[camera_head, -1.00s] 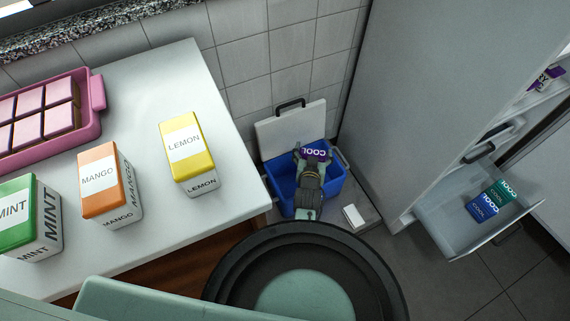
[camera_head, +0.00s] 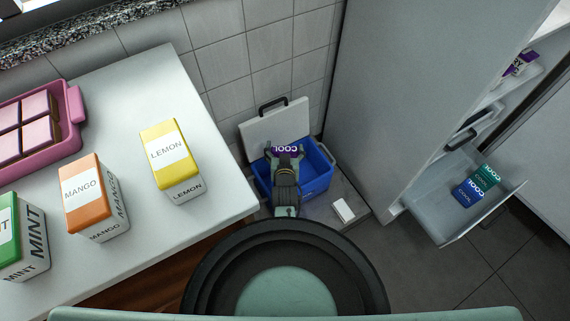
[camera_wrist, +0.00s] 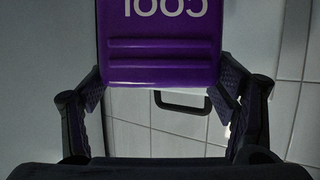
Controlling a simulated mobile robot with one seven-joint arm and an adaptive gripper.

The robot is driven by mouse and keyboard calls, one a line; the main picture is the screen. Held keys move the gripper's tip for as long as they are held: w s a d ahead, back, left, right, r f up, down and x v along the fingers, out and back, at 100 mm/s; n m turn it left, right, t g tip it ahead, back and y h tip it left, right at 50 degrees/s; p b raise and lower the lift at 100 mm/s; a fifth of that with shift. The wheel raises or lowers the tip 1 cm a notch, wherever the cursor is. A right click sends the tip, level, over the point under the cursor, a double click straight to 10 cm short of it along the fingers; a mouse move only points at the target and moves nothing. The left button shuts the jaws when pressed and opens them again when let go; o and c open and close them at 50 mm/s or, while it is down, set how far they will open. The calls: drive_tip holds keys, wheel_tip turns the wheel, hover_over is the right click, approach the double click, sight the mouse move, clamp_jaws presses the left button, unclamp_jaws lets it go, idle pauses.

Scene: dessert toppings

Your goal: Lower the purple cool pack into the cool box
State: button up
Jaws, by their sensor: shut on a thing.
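The purple cool pack (camera_head: 288,152) with white COOL lettering is held between the fingers of my gripper (camera_head: 286,158). In the wrist view the pack (camera_wrist: 160,55) fills the upper middle, with a finger of my gripper (camera_wrist: 162,85) on each side. The blue cool box (camera_head: 318,178) stands on the floor with its white lid (camera_head: 276,128) open against the tiled wall. My gripper and the pack are over the box opening; the pack's exact height above the box is hard to tell. My arm hides part of the box.
A counter at left bears lemon (camera_head: 170,160), mango (camera_head: 93,197) and mint (camera_head: 22,240) cartons and a pink tray (camera_head: 75,100). A small white block (camera_head: 343,210) lies beside the box. At right, an open drawer (camera_head: 440,205) holds blue and green cool packs.

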sight(278, 154)
drive_tip(key=r+p, duration=0.2)
drive_tip(key=r, duration=0.1)
drive_tip(key=r+p, duration=0.1)
drive_tip(key=shift+s+a+r+p, duration=0.25)
drive_tip(key=shift+s+a+p, duration=0.1)
drive_tip(key=shift+s+a, duration=0.05)
drive_tip(key=f+b, duration=0.1)
drive_tip(key=s+a+f+b, duration=0.1)
drive_tip(key=f, duration=0.1)
drive_tip(key=f+b, duration=0.2)
drive_tip(key=shift+s+a, duration=0.2)
drive_tip(key=shift+a, duration=0.05)
drive_tip(key=shift+w, duration=0.15)
drive_tip(key=shift+w, duration=0.65)
